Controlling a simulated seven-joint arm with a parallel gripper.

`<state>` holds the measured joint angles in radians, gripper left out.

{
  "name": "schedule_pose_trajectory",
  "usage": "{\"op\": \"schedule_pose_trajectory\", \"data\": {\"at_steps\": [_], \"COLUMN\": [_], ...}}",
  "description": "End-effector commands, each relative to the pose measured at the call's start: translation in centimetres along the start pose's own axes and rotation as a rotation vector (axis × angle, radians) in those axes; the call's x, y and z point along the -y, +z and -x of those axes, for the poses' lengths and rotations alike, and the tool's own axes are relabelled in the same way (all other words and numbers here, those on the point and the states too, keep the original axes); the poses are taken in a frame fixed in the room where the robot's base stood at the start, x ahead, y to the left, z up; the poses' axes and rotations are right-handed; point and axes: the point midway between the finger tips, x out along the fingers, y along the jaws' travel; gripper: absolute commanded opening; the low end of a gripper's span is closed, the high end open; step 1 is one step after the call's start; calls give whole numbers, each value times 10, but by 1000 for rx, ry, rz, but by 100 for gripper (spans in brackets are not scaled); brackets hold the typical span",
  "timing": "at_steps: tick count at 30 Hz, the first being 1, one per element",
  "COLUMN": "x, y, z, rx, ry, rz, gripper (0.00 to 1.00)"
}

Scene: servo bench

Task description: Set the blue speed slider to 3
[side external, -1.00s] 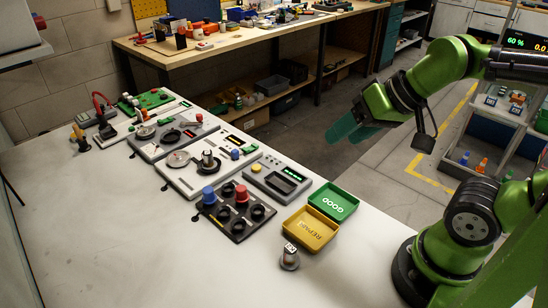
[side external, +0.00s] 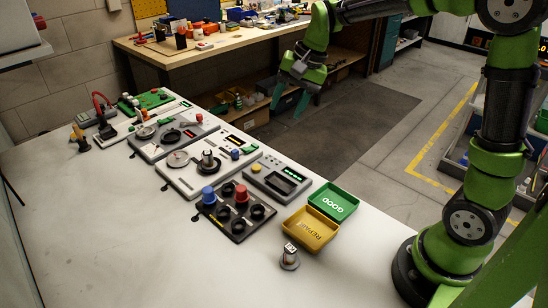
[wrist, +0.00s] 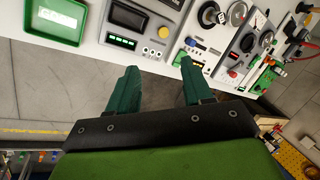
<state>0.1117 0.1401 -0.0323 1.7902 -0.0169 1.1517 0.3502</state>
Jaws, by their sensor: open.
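A small blue slider knob (side external: 235,154) sits on the middle grey-white panel, beside a yellow-lit display; it appears in the wrist view (wrist: 190,42) too.
A black block with red (side external: 241,194) and blue (side external: 208,195) knobs stands in front of the middle panel. A green tray (side external: 334,201), a yellow tray (side external: 310,229) and a metal part (side external: 290,257) are at right. The table's left front is clear.

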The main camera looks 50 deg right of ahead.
Motion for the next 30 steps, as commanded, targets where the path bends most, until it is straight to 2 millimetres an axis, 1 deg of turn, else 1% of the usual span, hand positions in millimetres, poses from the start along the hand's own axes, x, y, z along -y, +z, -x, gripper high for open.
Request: {"op": "schedule_pose_trajectory", "data": {"at_steps": [1,6,9,11,12,13,15,18,20,23,25,30], "x": [9,36,50,58,64,69,80,80,80,79,79,79], "y": [-18,-68,-90,-99,-102,-104,-103,-98,-97,-95,-93,-85], "z": [-14,-54,-74,-79,-78,-76,-60,-60,-62,-71,-82,-117], "rx": [24,91,123,138,146,151,160,176,178,177,178,178], "ry": [19,68,92,100,101,100,87,109,113,115,115,116], "rz": [-88,-427,-637,-748,-815,-862,-953,-1035,-1052,-1055,-1053,-1051], "gripper": [50,50,50,50,50,50,50,50,50,50,50,50]}}
